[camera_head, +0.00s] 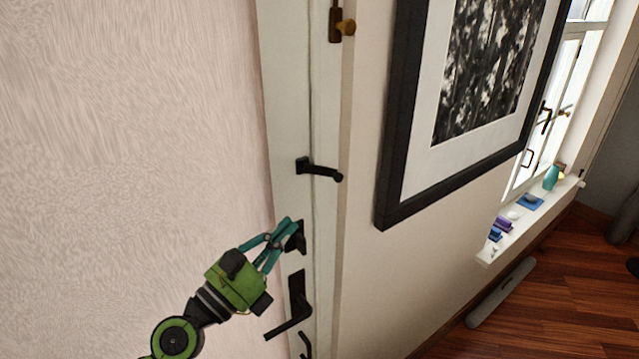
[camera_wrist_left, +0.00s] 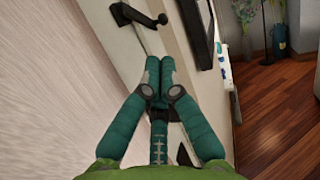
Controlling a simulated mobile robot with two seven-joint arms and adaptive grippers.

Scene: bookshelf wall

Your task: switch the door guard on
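The door guard (camera_head: 320,170) is a black bar with a rounded end, mounted on the pale door edge and pointing right in the head view. It also shows at the top of the left wrist view (camera_wrist_left: 136,15). My left gripper (camera_head: 288,222) has teal fingers, drawn together with nothing visible between them. In the left wrist view its fingertips (camera_wrist_left: 159,68) point toward the guard and are below it, apart from it. In the head view the fingers overlap a small black fitting (camera_head: 300,240) below the guard; contact cannot be told. My right gripper is not in view.
A black lever handle (camera_head: 297,308) is below the gripper. A dark latch with a brass knob (camera_head: 346,27) is higher up. A black-framed picture (camera_head: 390,140) hangs right of the door. A windowsill (camera_head: 500,245) with small objects is farther right.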

